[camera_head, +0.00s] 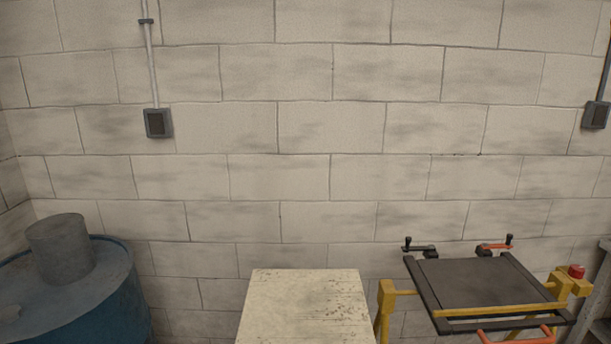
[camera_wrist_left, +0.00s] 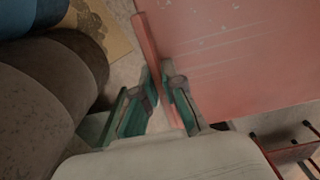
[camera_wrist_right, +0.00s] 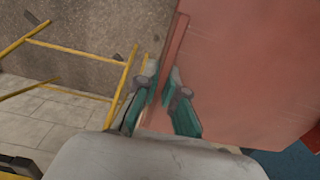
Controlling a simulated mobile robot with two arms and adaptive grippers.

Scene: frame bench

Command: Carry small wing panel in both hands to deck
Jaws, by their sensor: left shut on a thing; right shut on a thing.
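The small wing panel is a flat pinkish-red sheet with a raised edge strip. It fills the upper right of the left wrist view (camera_wrist_left: 235,60) and of the right wrist view (camera_wrist_right: 240,65). My left gripper (camera_wrist_left: 160,88) is shut on its edge strip, and my right gripper (camera_wrist_right: 165,88) is shut on an edge strip too. The head view shows neither the panel nor the grippers. There, a dark flat deck (camera_head: 480,281) in a black frame rests on a yellow stand at the lower right.
A worn cream tabletop (camera_head: 303,308) stands left of the yellow stand (camera_head: 385,305). A blue drum (camera_head: 120,295) with a grey cylinder (camera_head: 60,250) on top is at the lower left. A block wall (camera_head: 330,130) closes the back.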

